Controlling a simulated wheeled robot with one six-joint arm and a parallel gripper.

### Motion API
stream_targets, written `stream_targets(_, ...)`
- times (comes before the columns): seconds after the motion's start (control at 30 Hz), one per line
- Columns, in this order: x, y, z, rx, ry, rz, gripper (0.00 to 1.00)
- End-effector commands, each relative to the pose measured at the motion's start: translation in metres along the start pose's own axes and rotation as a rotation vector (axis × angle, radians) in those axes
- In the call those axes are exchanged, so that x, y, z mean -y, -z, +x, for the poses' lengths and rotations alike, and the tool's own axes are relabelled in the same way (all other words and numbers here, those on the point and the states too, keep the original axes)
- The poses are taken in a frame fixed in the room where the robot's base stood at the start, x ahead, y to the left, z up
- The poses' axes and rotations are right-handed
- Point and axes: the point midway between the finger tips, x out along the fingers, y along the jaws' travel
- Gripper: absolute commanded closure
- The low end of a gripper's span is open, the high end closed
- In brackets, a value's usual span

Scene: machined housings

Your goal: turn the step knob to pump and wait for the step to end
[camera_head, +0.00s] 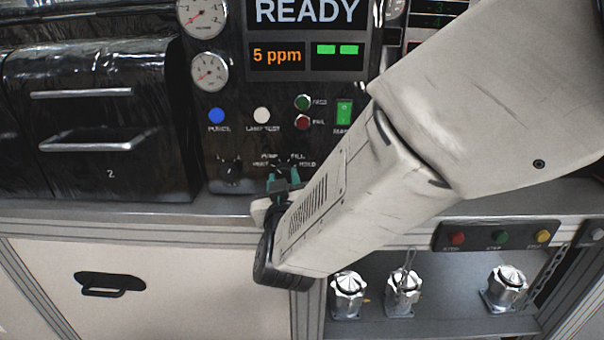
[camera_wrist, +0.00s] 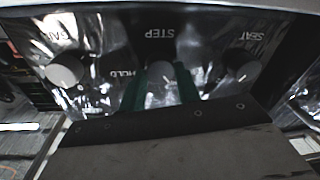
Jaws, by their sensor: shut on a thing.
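The step knob (camera_wrist: 160,72) is a grey round knob under the label STEP in the wrist view, where the lettering is upside down. My gripper (camera_wrist: 165,84) has its two green fingers on either side of it, shut on it. In the head view my gripper (camera_head: 283,178) reaches the panel's lower edge, and its fingers and wrist hide most of the knob. The labels PUMP, FILL and HOLD show around it. I cannot tell which label the knob points at. The display (camera_head: 307,13) reads READY.
A readout (camera_head: 277,56) says 5 ppm, beside two green bars. Buttons and a green switch (camera_head: 344,112) sit above. Several metal housings (camera_head: 348,294) stand on the shelf below.

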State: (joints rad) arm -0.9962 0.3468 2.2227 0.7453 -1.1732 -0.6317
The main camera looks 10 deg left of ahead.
Motion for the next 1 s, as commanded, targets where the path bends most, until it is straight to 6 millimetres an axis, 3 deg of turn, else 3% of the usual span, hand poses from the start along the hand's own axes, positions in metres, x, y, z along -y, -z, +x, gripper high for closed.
stream_targets(0.4,0.0006,-0.0009,-0.0003,-0.018,-0.015,0.261,0.91)
stream_targets(1.0,0.0007,-0.0012,-0.0003,-0.022,-0.020,0.333,0.91)
